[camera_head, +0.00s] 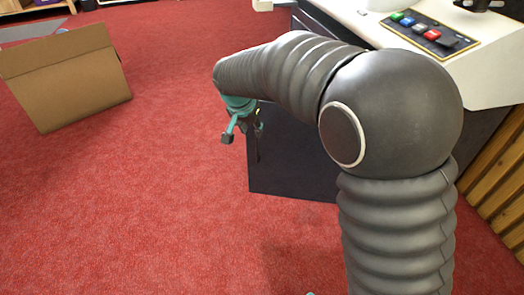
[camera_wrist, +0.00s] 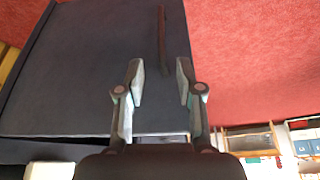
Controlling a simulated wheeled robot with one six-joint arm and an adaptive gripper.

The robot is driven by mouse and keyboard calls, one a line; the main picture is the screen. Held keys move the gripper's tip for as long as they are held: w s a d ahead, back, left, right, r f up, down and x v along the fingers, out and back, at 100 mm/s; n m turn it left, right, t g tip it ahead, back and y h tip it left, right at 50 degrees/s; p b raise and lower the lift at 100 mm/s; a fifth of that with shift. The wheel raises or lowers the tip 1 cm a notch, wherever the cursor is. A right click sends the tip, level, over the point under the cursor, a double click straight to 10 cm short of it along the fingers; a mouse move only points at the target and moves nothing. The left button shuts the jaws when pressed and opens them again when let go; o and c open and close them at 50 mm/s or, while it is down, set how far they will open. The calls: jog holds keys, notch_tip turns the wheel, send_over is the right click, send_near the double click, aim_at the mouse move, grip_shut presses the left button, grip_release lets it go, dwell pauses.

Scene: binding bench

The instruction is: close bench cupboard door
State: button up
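The dark cupboard door (camera_head: 290,165) shows as a flat panel under the white bench top, partly hidden behind my arm. In the wrist view the door (camera_wrist: 90,60) fills the upper left. A thin brown upright handle (camera_wrist: 162,30) stands on it near its right edge; it is small and dark in the head view. My gripper (camera_wrist: 160,70) is open, with its fingers either side of the handle's lower end in the picture. I cannot tell whether it touches. The gripper also shows in the head view (camera_head: 243,132). How far the door stands open is unclear.
The white bench top (camera_head: 485,75) carries a panel of coloured buttons (camera_head: 432,35). A cardboard box (camera_head: 68,80) stands on the red carpet (camera_head: 150,210) at left. A wooden slatted surface (camera_head: 500,165) is at right. Carpet left of the door is clear. Shelves (camera_wrist: 250,138) show at lower right in the wrist view.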

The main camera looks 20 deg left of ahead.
jog(key=b, duration=0.2)
send_near(257, 160)
jog(key=w+f, duration=0.4)
jog(key=shift+w+d+f, duration=0.1)
jog(key=shift+w+f, duration=0.15)
jog(key=shift+c, duration=0.2)
grip_shut()
